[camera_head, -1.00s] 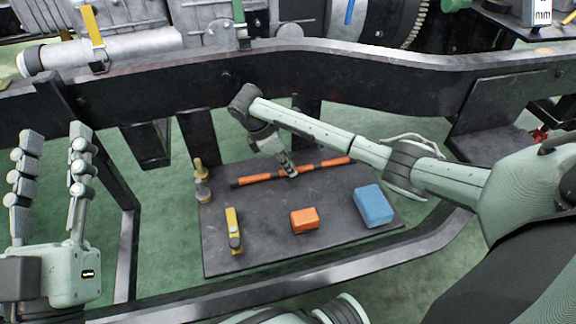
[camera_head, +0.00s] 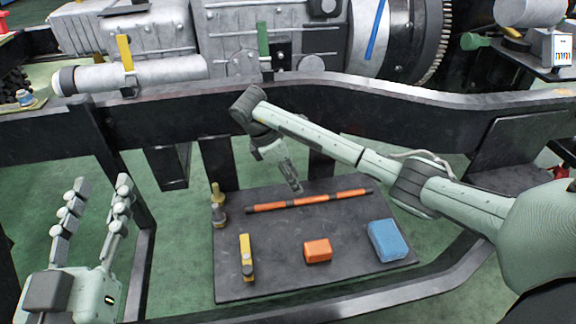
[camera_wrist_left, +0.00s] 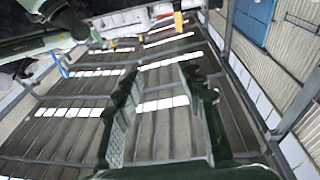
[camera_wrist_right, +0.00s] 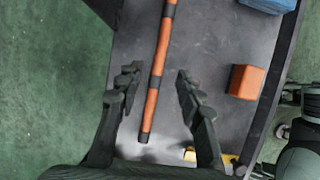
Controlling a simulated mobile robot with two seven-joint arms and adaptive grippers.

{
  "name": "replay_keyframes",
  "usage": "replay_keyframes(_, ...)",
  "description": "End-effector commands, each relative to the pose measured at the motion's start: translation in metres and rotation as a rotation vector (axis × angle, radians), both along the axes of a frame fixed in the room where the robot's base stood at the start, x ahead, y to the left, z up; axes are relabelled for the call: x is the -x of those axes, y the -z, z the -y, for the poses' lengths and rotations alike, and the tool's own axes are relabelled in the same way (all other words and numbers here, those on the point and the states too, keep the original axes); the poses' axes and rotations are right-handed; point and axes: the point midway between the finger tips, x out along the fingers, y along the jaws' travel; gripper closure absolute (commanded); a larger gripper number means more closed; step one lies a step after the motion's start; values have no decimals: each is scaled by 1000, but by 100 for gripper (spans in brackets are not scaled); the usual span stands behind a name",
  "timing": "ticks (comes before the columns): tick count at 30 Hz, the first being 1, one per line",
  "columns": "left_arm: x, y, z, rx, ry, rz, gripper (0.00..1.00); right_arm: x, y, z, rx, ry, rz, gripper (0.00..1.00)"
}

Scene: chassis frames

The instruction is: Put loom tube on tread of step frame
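The loom tube (camera_head: 310,200), an orange rod with black bands, lies flat on the dark plate (camera_head: 345,268) that looks like the step frame's tread, near its back edge. My right gripper (camera_head: 294,187) is just above the tube, pointing down. In the right wrist view the loom tube (camera_wrist_right: 160,60) runs between the spread fingers of the right gripper (camera_wrist_right: 155,92), which do not touch it. My left gripper (camera_head: 98,190) is at the far left, fingers apart and empty, pointing up. The left wrist view shows its open fingers (camera_wrist_left: 158,85) against the roof.
On the plate are an orange block (camera_head: 317,250), a blue block (camera_head: 387,240), a yellow-handled tool (camera_head: 246,257) and a small brass-coloured fitting (camera_head: 218,205). A dark chassis rail (camera_head: 420,108) crosses behind, with my right forearm in front of it. Green floor surrounds the plate.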

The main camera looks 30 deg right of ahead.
Motion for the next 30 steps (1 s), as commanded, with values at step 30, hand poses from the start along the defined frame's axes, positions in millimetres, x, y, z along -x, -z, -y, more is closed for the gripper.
replay_keyframes(30, 8, 126, -67, -266, -126, -586, 60, -3, -40, -16, 1, 2, -3, 63)
